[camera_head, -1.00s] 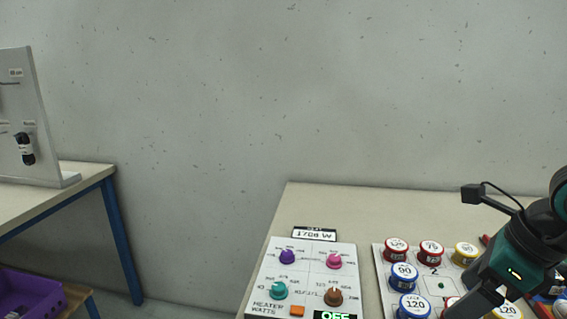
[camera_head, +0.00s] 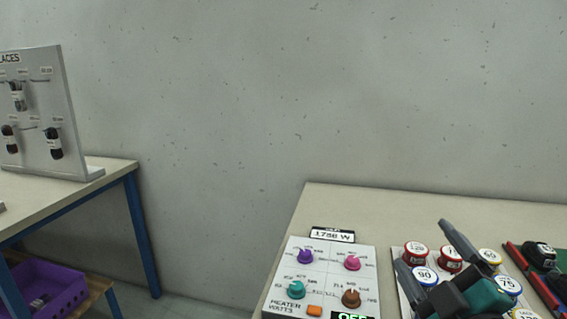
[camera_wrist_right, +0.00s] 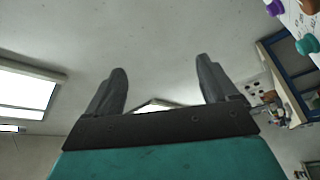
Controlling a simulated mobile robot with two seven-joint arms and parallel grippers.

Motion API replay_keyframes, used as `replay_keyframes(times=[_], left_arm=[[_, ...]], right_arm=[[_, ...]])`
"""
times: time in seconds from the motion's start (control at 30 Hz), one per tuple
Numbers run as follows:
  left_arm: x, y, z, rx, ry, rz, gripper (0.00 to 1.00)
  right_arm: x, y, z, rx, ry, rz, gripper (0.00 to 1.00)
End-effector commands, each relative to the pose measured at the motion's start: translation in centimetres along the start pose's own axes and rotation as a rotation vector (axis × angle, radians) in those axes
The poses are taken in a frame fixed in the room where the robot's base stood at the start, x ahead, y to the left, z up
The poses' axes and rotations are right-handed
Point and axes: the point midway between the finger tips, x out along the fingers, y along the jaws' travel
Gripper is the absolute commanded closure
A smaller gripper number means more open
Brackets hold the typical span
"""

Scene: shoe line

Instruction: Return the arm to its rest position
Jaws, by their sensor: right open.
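My right gripper (camera_head: 420,240) is at the lower right of the head view, with its two grey fingers apart and pointing up. It is in front of the board of round labelled tins and hides part of it. In the right wrist view, the fingers of this gripper (camera_wrist_right: 160,68) are spread with nothing between them. That view looks up past the fingers at the ceiling. My left gripper is not in view.
A heater panel (camera_head: 330,275) with coloured knobs lies left of my right gripper. Tins such as the red one (camera_head: 416,253) and a red-edged green tray (camera_head: 530,265) are close by. A rack (camera_head: 42,110) stands on the left table; a purple crate (camera_head: 50,288) sits lower.

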Motion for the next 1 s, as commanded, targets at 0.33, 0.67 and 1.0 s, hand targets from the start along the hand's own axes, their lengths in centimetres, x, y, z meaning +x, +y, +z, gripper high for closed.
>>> replay_keyframes(times=[0.33,0.67,1.0], left_arm=[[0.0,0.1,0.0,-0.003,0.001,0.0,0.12],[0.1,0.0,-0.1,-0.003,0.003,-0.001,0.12],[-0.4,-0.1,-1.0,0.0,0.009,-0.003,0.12]], right_arm=[[-11.5,-11.6,10.2,0.5,-0.808,-0.334,0.13],[-21.3,-17.6,9.9,0.696,-1.197,-0.602,0.13],[-23.4,-20.3,9.2,0.776,-1.251,-0.686,0.13]])
